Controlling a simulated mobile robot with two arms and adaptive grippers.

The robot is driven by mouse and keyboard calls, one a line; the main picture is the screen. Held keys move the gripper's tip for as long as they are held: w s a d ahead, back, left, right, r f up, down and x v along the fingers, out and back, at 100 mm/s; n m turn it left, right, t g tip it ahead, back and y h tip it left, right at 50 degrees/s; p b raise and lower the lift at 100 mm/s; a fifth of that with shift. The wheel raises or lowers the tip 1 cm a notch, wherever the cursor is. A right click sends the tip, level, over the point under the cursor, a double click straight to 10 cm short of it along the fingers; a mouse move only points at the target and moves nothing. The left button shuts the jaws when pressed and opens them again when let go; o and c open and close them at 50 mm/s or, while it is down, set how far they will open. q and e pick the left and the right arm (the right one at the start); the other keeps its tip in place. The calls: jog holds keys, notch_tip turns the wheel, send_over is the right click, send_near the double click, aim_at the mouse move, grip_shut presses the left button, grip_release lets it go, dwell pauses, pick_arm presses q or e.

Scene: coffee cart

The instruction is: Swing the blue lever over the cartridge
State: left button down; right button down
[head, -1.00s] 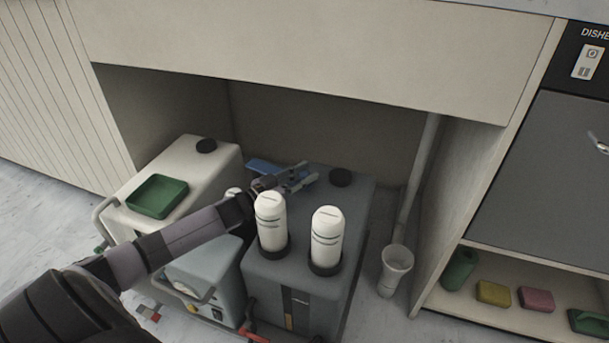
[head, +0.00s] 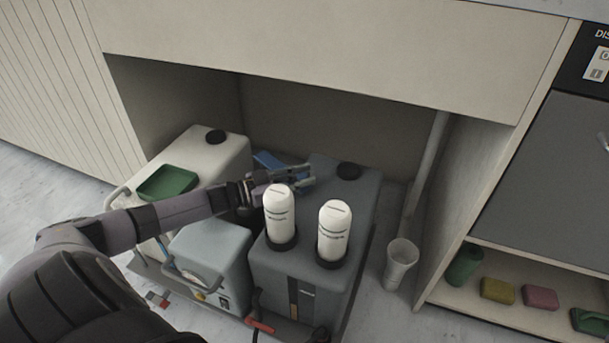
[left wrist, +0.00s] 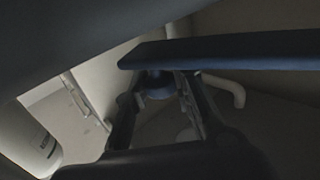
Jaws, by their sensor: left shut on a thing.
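The blue lever (head: 268,160) lies at the back, between the cream tank and the dark grey tank. In the left wrist view it is a long dark-blue bar (left wrist: 235,50) across the upper right. My left gripper (head: 306,180) reaches over the tanks from the left and is shut on the lever; its fingers (left wrist: 160,95) show below the bar. Two white cartridges stand upright on the dark grey tank, a left one (head: 280,211) and a right one (head: 333,230), both in front of the gripper. My forearm hides the area between the tanks. My right gripper is out of view.
The cream tank (head: 222,160) carries a green tray (head: 167,183). A smaller grey-blue box (head: 212,250) stands in front. A black cap (head: 349,171) sits on the dark grey tank (head: 340,190). A white pipe and funnel (head: 401,255) stand to the right. The cabinet panel (head: 330,60) overhangs the tanks.

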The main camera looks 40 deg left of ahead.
pick_arm(q)
jog(key=c, duration=1.3)
grip_release()
jog(key=shift+c, duration=0.2)
jog(key=shift+s+a, duration=0.1)
jog(key=v, duration=0.6)
jog(key=shift+f, duration=0.1)
jog(key=shift+s+a, duration=0.35)
jog(key=shift+s, duration=0.15)
jog(key=shift+c, duration=0.3)
